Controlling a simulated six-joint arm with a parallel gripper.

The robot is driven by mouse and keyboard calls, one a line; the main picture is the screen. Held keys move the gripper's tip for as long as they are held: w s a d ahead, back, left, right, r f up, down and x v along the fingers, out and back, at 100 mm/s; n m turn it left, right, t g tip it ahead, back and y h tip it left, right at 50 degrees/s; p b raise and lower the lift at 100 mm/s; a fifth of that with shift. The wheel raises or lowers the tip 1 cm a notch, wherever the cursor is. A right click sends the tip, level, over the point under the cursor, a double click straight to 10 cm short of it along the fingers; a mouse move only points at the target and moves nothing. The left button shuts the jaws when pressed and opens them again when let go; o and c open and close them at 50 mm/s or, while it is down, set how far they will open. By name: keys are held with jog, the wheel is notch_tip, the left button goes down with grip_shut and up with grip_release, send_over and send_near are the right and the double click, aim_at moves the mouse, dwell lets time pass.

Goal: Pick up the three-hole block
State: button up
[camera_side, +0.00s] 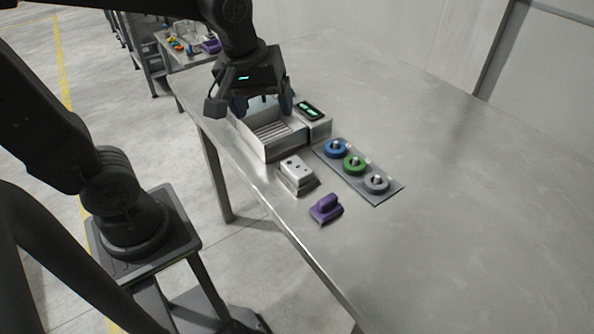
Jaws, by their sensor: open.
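The three-hole block (296,173) is a small pale metal block with dark holes in its top. It sits upright on the steel table, in front of the open metal washer tray (280,146). My gripper (264,105) points down above the back part of the washer, behind and to the left of the block and apart from it. Its dark fingers are spread, and I see nothing between them.
A dark plate (383,196) holds a blue ring (336,149), a green ring (354,165) and a grey ring (376,183). A purple handled piece (326,208) lies near the table's front edge. A box with a lit display (311,111) adjoins the washer. The table's right side is clear.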

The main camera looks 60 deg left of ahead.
jog(key=w+f+n+g, duration=0.3)
jog(key=w+f+n, duration=0.25)
jog(key=n, duration=0.35)
send_over(297, 166)
jog(key=f, duration=0.5)
jog(key=s+f, duration=0.1)
jog(key=f, duration=0.1)
jog(key=shift+a+f, duration=0.1)
jog(key=shift+f, duration=0.2)
jog(key=shift+w+f, duration=0.25)
jog(key=shift+f, duration=1.15)
jog(key=shift+w+f, duration=0.2)
jog(key=shift+f, duration=1.2)
jog(key=shift+c, duration=0.4)
jog(key=c, duration=1.1)
jog(key=shift+r, duration=0.2)
